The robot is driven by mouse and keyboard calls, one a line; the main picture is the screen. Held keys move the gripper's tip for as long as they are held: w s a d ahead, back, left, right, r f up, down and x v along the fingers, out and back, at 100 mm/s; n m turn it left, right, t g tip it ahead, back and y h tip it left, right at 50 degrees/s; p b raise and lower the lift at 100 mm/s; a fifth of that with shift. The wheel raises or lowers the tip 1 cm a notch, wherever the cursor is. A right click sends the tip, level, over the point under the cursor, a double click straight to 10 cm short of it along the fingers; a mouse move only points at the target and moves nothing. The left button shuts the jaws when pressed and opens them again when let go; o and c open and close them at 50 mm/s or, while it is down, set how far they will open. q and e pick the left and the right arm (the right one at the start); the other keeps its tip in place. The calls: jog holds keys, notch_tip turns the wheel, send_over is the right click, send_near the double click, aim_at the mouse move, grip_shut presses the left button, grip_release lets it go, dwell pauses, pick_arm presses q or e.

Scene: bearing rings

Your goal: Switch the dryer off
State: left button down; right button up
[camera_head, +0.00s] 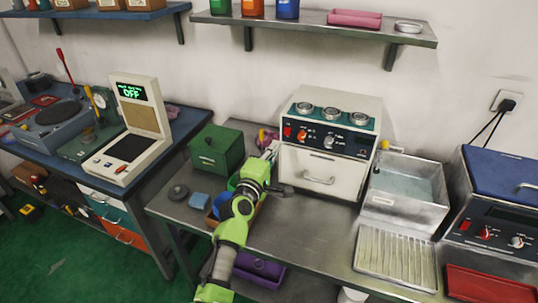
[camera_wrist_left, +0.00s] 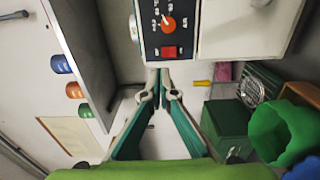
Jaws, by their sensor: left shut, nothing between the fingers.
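A white box machine (camera_head: 318,168), which looks like the dryer, stands on the steel bench. It has a front door with a handle, round openings on top and a dark control panel. The panel carries a red switch (camera_head: 288,132) at its left end and an orange knob (camera_head: 302,135). In the left wrist view the red switch (camera_wrist_left: 170,51) and orange knob (camera_wrist_left: 168,24) lie just beyond my fingertips. My left gripper (camera_head: 272,150) is shut and empty, close in front of the panel's left end; contact cannot be told. Its fingertips (camera_wrist_left: 158,72) meet below the switch. My right gripper is not in view.
A green box (camera_head: 216,148) stands left of the machine. A steel basin (camera_head: 405,185) and ribbed tray (camera_head: 395,258) are to its right, then a blue-lidded machine (camera_head: 500,175) with its own red switch. A wall shelf (camera_head: 320,25) hangs above.

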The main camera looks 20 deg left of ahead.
pick_arm(q)
jog(key=s, duration=0.4)
jog(key=shift+s+a+r, duration=0.1)
jog(key=shift+s+r, duration=0.1)
jog(key=shift+r, duration=0.2)
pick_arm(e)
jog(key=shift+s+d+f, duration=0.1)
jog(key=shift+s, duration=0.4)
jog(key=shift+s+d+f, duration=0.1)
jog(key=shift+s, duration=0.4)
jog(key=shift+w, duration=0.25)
